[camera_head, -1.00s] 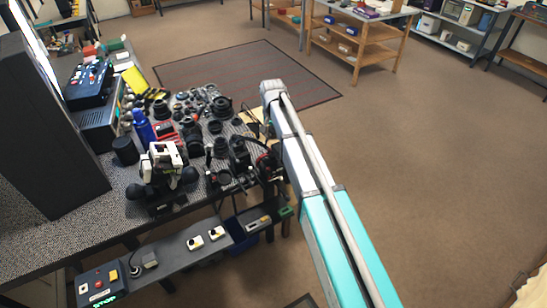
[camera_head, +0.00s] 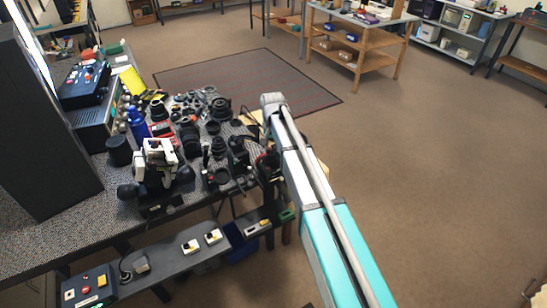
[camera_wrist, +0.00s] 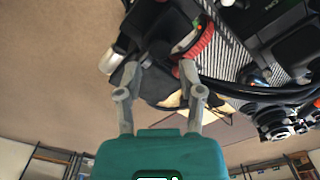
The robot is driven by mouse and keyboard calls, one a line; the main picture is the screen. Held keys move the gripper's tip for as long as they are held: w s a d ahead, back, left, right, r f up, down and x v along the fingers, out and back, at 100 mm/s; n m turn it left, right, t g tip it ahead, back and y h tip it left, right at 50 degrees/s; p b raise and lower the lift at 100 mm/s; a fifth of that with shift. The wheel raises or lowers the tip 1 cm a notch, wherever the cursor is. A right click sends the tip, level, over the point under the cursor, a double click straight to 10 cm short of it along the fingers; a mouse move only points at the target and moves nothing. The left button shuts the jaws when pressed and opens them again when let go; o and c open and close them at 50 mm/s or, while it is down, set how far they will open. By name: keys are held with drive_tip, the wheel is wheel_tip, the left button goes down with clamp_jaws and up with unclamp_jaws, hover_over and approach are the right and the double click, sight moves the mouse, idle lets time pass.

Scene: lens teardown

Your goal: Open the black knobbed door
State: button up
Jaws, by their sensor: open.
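I cannot make out a black door with a knob in either view. A tall plain black box (camera_head: 50,130) stands at the left of the bench in the head view, and no knob shows on it. My gripper (camera_wrist: 160,78) is open in the wrist view, with its two grey fingers apart and nothing clearly held between them. A dark object with a red ribbed part (camera_wrist: 197,42) lies just beyond the fingertips; I cannot tell if they touch. In the head view my arm reaches over the bench's right end, and the gripper is hidden there.
The bench is crowded with black lens parts (camera_head: 218,108), a blue bottle (camera_head: 138,124) and a white-and-black device (camera_head: 157,160). A lower shelf with switch boxes (camera_head: 190,246) runs along the front. Open brown floor (camera_head: 430,170) lies to the right.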

sight(273, 154)
drive_tip(key=shift+f+b, duration=1.5)
drive_tip(key=shift+f, duration=0.25)
